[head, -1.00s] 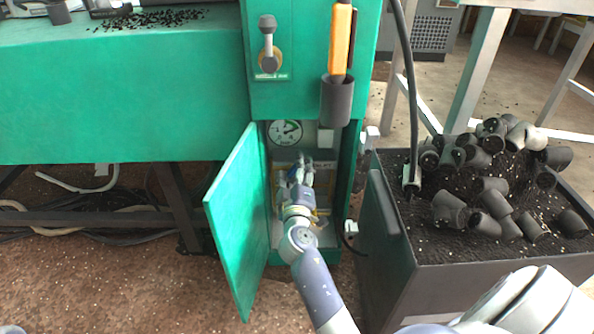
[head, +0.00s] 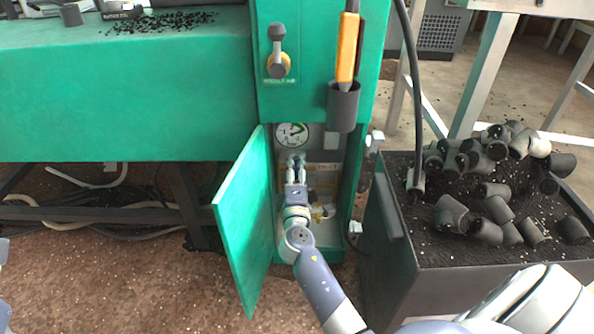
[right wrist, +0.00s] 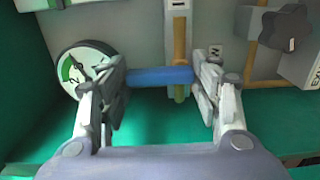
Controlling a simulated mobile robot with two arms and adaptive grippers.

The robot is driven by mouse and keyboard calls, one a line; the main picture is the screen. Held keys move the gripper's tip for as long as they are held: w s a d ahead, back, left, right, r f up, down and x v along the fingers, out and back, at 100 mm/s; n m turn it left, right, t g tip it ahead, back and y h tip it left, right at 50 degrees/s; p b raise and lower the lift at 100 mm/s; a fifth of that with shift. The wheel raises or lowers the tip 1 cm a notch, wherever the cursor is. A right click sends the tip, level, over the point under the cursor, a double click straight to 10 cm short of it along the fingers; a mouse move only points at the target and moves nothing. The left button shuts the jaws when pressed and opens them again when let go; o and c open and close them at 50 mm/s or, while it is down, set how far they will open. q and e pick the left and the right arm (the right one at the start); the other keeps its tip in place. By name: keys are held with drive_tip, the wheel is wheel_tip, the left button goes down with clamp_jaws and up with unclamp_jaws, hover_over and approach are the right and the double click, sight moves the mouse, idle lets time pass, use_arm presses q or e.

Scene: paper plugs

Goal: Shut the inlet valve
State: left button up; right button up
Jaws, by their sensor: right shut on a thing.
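The inlet valve seems to be the blue lever (right wrist: 160,76) in the right wrist view. It lies level in the picture, across an upright tan pipe (right wrist: 180,45). My right gripper (right wrist: 162,80) is shut on this lever, with one finger at each end of it. In the head view my right gripper (head: 296,163) reaches into the open green cabinet, below the round gauge (head: 292,134), and hides the lever there. The gauge also shows in the right wrist view (right wrist: 85,68), left of the fingers. My left gripper is not seen.
The green cabinet door (head: 243,225) stands open left of my right arm. A dark bin (head: 385,240) with black pipe elbows stands close on the right. A dark knob (right wrist: 286,28) sits right of the lever. A holder (head: 343,105) with an orange-handled tool hangs above.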

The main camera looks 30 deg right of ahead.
drive_tip(key=shift+w, duration=0.1)
idle(0.3)
drive_tip(key=o, duration=1.1)
drive_tip(key=shift+c, duration=0.2)
drive_tip(key=shift+a, duration=0.1)
drive_tip(key=v, duration=1.2)
